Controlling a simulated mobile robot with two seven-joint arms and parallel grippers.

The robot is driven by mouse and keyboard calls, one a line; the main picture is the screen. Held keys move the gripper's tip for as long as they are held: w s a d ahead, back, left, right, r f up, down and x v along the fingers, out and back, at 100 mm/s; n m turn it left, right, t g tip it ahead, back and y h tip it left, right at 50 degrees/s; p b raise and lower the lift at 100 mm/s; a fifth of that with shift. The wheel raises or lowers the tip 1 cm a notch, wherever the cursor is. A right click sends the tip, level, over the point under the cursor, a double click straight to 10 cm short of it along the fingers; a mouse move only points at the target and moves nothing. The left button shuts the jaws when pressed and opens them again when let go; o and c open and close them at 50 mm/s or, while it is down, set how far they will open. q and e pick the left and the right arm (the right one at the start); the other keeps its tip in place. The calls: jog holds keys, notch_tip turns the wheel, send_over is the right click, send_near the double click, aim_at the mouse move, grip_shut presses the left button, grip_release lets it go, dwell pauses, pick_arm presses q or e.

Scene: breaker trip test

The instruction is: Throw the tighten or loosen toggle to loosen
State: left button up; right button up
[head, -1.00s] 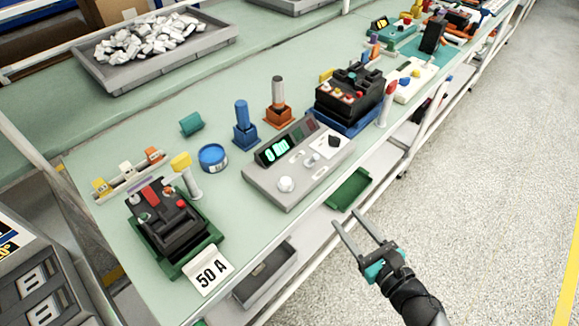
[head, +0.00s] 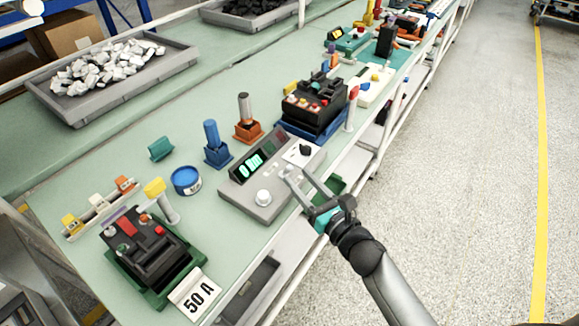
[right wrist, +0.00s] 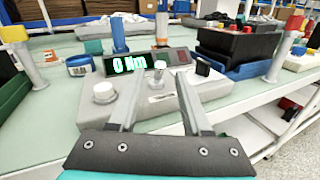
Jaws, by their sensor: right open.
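The grey torque tester (head: 244,196) has a green display reading 0 Nm (right wrist: 126,59), a white round knob (head: 263,197) and a black knob (head: 306,149) on a white plate. Its small metal toggle (right wrist: 159,72) stands between the two knobs in the right wrist view. In the head view my gripper overlaps the toggle's area. My right gripper (head: 294,173) is open and empty at the tester's front edge, its fingers reaching over the panel. My left gripper is out of view.
A black breaker on a green base (head: 150,250) with a 50 A card (head: 195,295) stands at front left. A black unit in a blue base (head: 313,108) stands beyond the tester. Blue (head: 211,140) and orange-based (head: 246,115) drivers stand behind. Open floor lies right.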

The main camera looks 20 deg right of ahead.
aim_at(289, 166)
jog(key=shift+x, duration=2.55)
grip_shut()
